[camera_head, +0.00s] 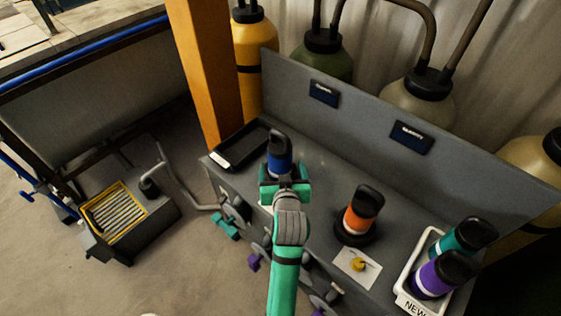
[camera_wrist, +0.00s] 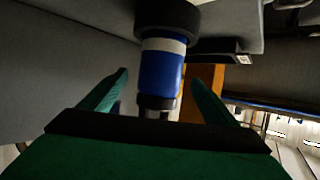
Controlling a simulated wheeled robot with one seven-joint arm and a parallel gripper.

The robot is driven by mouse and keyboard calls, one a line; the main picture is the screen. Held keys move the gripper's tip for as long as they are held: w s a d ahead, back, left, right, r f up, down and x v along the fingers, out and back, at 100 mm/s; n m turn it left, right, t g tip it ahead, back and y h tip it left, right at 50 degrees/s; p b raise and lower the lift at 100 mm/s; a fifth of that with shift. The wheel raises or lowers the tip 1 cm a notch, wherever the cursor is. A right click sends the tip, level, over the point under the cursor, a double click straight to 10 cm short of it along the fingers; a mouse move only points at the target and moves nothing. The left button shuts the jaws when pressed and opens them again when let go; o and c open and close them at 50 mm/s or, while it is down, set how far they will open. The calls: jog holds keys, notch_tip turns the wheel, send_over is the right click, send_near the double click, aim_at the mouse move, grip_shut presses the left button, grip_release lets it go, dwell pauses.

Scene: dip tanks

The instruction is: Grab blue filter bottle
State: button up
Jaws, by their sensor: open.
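The blue filter bottle (camera_head: 279,162) has a black cap and stands upright towards the left end of the grey bench. In the wrist view the blue bottle (camera_wrist: 164,66) shows upside down, with a white band and a dark round base. My gripper (camera_head: 285,178) is open right in front of it, and the fingers hide its lower part in the head view. In the wrist view my gripper (camera_wrist: 158,92) has one green finger on each side of the bottle's line, with gaps to both. I cannot tell how far the fingertips reach around it.
A black tray (camera_head: 229,160) lies left of the blue bottle. An orange bottle (camera_head: 358,218) stands to the right, near a paper with a yellow piece (camera_head: 357,265). A white bin (camera_head: 408,262) holds teal and purple bottles. The bench's grey back wall (camera_head: 365,112) rises behind.

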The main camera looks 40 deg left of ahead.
jog(key=x, duration=0.6)
jog(key=shift+w+a+f, duration=0.15)
jog(key=shift+w+f, duration=0.1)
jog(key=shift+s+a, duration=0.2)
jog(key=c, duration=1.5)
jog(key=shift+r, duration=0.1)
jog(key=shift+c, duration=0.4)
jog(key=shift+d, duration=0.1)
